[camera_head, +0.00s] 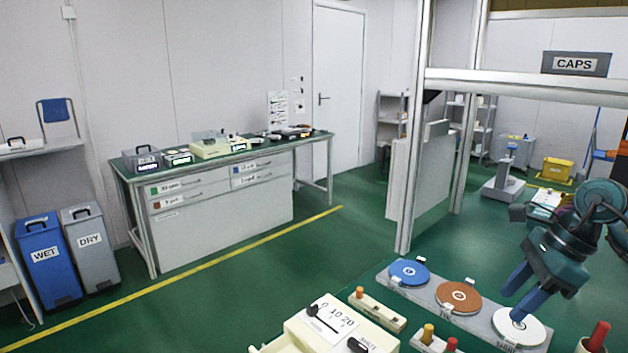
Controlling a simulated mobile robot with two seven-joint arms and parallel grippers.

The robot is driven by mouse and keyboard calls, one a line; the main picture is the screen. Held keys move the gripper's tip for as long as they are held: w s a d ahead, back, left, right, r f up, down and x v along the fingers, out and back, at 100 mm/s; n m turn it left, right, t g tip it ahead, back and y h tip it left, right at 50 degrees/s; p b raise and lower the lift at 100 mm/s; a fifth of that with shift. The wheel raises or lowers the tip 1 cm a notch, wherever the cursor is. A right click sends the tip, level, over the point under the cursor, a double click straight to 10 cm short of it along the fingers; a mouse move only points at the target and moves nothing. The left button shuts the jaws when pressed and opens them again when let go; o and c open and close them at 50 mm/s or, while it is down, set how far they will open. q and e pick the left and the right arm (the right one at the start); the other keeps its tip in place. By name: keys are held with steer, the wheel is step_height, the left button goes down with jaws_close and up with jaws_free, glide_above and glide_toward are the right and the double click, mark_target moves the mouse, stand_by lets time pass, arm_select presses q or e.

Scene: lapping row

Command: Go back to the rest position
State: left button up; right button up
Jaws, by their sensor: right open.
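My right gripper (523,291) shows at the right side of the head view, with its arm reaching in from the right edge. Its two blue fingers are apart and nothing is between them. The fingers point down and to the left, in front of and above the row of lapping discs as seen here. One fingertip overlaps the white disc (535,333) in the picture; I cannot tell whether it touches. My left gripper is not in view.
A grey base carries a blue disc (409,272), a brown disc (459,297) and the white disc. A workbench (190,217), wet bin (48,258) and dry bin (92,250) stand left. Green floor between is clear.

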steer(key=s+a+f+m+t+y+p, duration=0.15)
steer(key=a+m+t+y, duration=0.25)
steer(key=a+m+y, duration=0.65)
steer(key=s+a+f+m+t+y+p, duration=0.15)
steer(key=a+f+m+t+y, duration=0.35)
steer(key=a, duration=1)
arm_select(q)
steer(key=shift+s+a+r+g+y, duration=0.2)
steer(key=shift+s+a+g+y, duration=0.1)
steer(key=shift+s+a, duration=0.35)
arm_select(e)
steer(key=s+d+f+m+h, duration=0.2)
steer(key=s+f+m+h, duration=0.5)
steer(key=m, duration=0.8)
steer(key=s+d+f+m+h, duration=0.2)
steer(key=s+f+m+h, duration=0.6)
steer(key=f+m, duration=0.4)
steer(key=m+h, duration=0.1)
steer(key=m, duration=0.3)
steer(key=shift+f, duration=0.25)
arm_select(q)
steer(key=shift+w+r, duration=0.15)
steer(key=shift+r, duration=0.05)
arm_select(e)
steer(key=shift+s+m+h, duration=0.1)
steer(key=shift+m+h, duration=0.15)
